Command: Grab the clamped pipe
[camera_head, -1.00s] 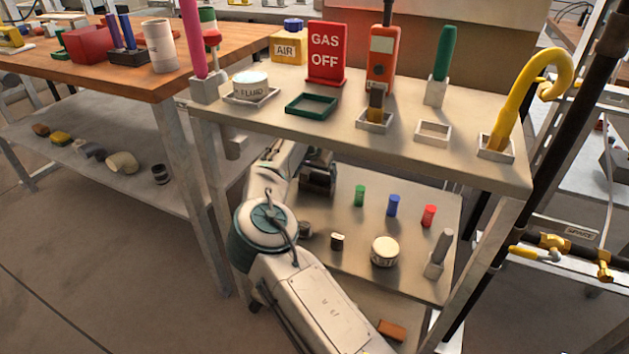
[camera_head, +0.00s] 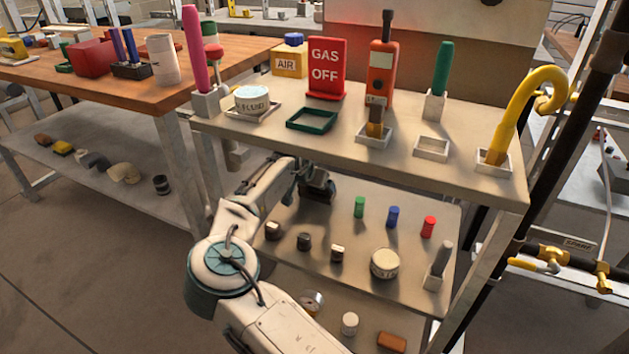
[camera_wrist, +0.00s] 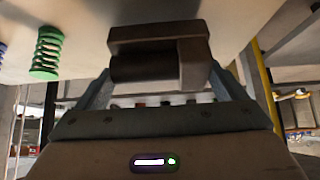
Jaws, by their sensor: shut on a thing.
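A dark grey-brown cylinder with a blocky bracket (camera_wrist: 158,62), which looks like the clamped pipe, sits between the fingers of my gripper (camera_wrist: 160,82) in the wrist view. My gripper is shut on it. In the head view, the dark piece (camera_head: 319,187) is at the back left of the middle shelf, under the tabletop, at the end of my gripper (camera_head: 304,175). My arm hides part of that area. Whether the piece touches the shelf cannot be told.
The tabletop (camera_head: 350,135) with its trays and the GAS OFF sign (camera_head: 327,68) is close above. Green (camera_head: 359,207), blue (camera_head: 392,216) and red (camera_head: 428,227) pieces stand right on the middle shelf (camera_head: 350,228). A green coiled piece (camera_wrist: 47,52) shows in the wrist view.

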